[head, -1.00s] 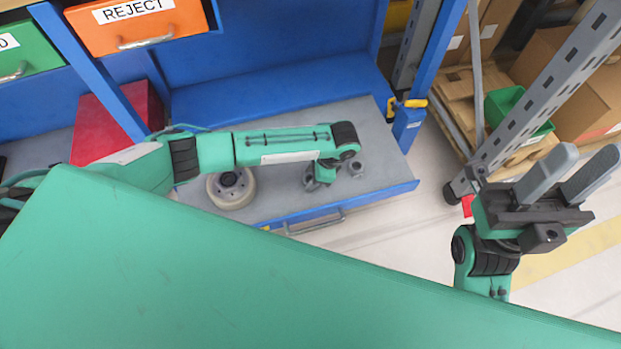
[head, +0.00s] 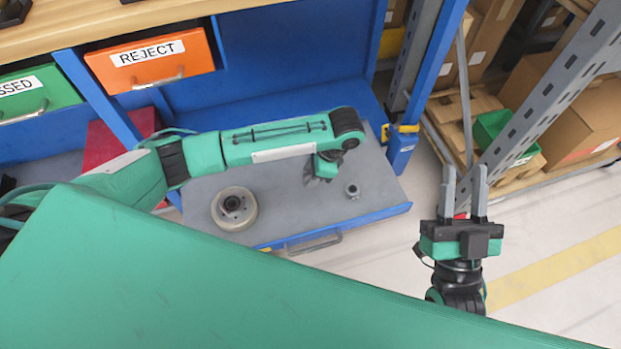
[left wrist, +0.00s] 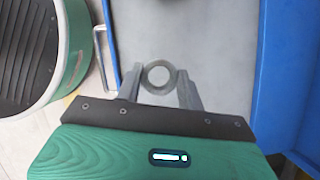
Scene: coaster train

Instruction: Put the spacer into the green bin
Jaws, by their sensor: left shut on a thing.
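My left gripper (head: 322,172) is over the grey drawer floor, partly hidden by its own wrist in the head view. In the head view the held piece is hard to make out. The green bin (head: 492,128) stands on a pallet at the right, behind a grey rack post. My right gripper (head: 465,185) is open and empty, its fingers pointing up in the picture, in front of the bin and post.
A pale wheel-like part (head: 234,208) and a small grey fitting (head: 352,191) lie in the open drawer (head: 285,228). A blue post, a grey slotted post (head: 540,95) and cardboard boxes (head: 582,120) stand at the right. An orange REJECT drawer (head: 150,62) is upper left. Floor right is clear.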

